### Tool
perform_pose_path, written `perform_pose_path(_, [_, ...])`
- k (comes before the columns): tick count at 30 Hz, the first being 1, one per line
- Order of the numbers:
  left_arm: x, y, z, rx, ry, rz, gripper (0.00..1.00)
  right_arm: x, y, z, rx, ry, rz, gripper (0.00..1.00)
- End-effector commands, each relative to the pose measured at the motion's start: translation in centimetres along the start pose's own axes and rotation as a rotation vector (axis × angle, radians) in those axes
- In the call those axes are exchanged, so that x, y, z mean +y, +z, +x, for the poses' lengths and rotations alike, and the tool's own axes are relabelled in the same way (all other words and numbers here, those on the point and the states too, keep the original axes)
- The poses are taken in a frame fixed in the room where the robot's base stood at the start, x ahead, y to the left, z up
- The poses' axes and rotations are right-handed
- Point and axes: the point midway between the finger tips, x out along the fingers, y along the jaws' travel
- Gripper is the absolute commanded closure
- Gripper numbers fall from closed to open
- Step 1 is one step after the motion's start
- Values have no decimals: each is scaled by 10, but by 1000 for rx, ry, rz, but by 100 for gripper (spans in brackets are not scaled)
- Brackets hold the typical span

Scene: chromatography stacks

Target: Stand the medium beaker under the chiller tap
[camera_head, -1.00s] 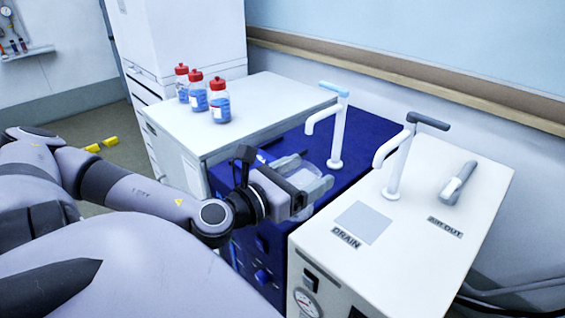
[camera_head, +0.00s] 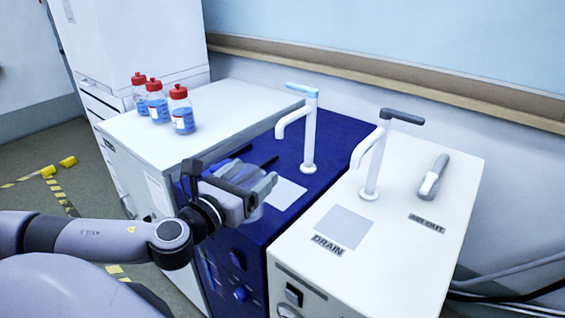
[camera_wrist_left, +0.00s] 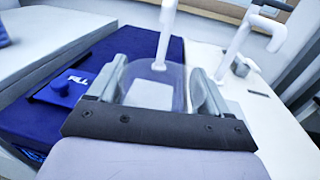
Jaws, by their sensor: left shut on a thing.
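My left gripper (camera_head: 264,188) is shut on a clear beaker (camera_head: 256,214), mostly hidden by the fingers in the head view. In the left wrist view the beaker (camera_wrist_left: 150,76) is see-through and sits between the two fingers. It is over the near part of the blue unit (camera_head: 340,143), in front of the white tap with a light blue handle (camera_head: 309,135). A pale square pad (camera_head: 285,193) lies below that tap's spout, to the right of the fingers. In the wrist view the pad shows through the beaker. My right gripper is out of view.
A white unit (camera_head: 405,240) with a grey-handled tap (camera_head: 372,160), a drain square (camera_head: 343,226) and a grey-white handle (camera_head: 433,177) stands to the right. Several red-capped bottles (camera_head: 157,100) stand on the white cabinet (camera_head: 215,118) to the left.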

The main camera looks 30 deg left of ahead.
Motion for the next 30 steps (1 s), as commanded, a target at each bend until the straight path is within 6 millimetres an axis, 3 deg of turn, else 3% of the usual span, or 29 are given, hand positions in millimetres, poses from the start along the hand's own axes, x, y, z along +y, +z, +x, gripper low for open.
perform_pose_path(21, [-1, 2, 116, -3, -1, -2, 54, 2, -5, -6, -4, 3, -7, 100])
perform_pose_path(26, [-2, 0, 126, 0, -3, -1, 54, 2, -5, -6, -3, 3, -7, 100])
perform_pose_path(30, [-1, -22, 126, 4, -2, -1, 54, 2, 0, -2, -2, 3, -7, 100])
